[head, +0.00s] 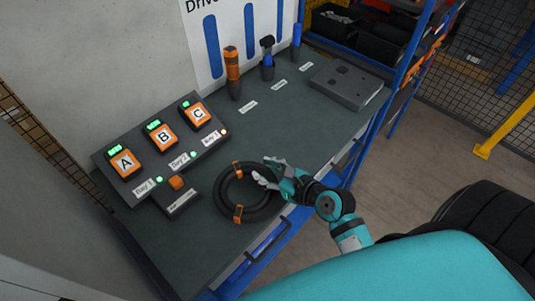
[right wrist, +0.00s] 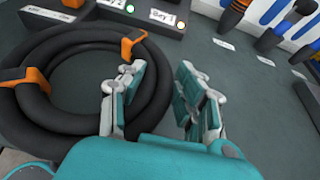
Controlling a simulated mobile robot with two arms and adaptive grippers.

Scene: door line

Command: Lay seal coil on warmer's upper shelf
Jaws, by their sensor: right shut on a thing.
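The seal coil (head: 222,196), a thick black ring with orange clips, lies on the dark bench top (head: 290,135) near its front edge. My right gripper (head: 265,172) is at the coil's right side. In the right wrist view, one finger of the gripper (right wrist: 160,74) is inside the ring and the other outside. It is shut on the black tube of the coil (right wrist: 75,42). The fingers partly hide the tube. My left gripper is not in view. I cannot make out a warmer or its upper shelf in these views.
Battery charger (head: 211,143) with orange packs A, B and C stands behind the coil at left. A small box with an orange top (head: 176,183) is left of the coil. Screwdriver-like tools (head: 233,72) and a grey plate (head: 346,84) are farther back. Blue shelving (head: 403,50) stands beyond.

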